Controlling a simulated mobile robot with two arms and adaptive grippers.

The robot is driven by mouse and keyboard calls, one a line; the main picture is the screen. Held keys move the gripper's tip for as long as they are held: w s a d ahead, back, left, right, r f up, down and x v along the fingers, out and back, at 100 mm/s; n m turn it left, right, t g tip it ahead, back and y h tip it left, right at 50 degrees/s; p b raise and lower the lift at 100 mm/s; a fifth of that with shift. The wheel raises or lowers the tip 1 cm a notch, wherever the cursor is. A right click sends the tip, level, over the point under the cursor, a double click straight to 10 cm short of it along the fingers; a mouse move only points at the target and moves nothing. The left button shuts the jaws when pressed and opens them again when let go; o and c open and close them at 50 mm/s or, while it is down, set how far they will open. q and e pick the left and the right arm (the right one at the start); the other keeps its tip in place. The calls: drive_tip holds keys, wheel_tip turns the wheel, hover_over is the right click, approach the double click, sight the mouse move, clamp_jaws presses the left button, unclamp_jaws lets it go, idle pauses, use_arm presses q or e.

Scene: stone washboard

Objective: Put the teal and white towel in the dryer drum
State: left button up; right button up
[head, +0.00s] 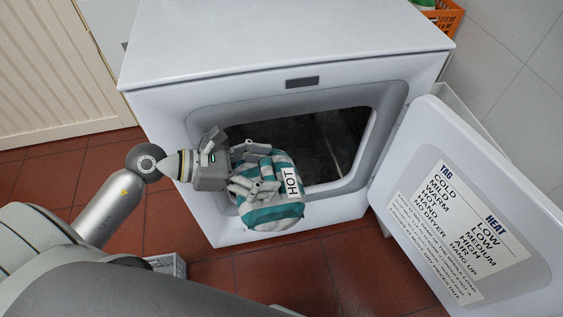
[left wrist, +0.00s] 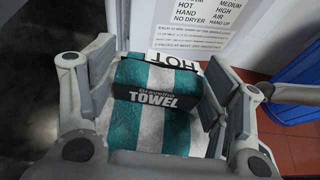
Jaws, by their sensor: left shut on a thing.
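The teal and white towel (head: 270,216) is a rolled bundle with a "HOT" tag. My left gripper (head: 256,178) is shut on it and holds it in front of the dryer's opening. In the left wrist view the towel (left wrist: 150,130) sits between the two fingers (left wrist: 155,95), with a dark "TOWEL" band around it. The dryer drum (head: 335,140) is the dark hollow behind the opening, partly hidden by the gripper and towel. My right gripper is not in view.
The white dryer (head: 270,40) has its door (head: 400,150) swung open to the right, with a tag and heat chart (head: 465,225) on it. An orange basket (head: 445,18) is at the top right.

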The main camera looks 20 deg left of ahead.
use_arm(q)
drive_tip(key=d+r+m+g, duration=0.1)
drive_tip(key=d+r, duration=0.1)
drive_tip(key=s+d+r+m+h, duration=0.1)
drive_tip(key=d+r, duration=0.1)
drive_tip(key=d+r+g, duration=0.1)
drive_tip(key=d+r, duration=0.1)
drive_tip(key=shift+s+d+r+m+g, duration=0.15)
drive_tip(key=shift+d+r+m+g, duration=0.15)
drive_tip(key=shift+m, duration=0.1)
drive_tip(key=shift+a+f, duration=0.1)
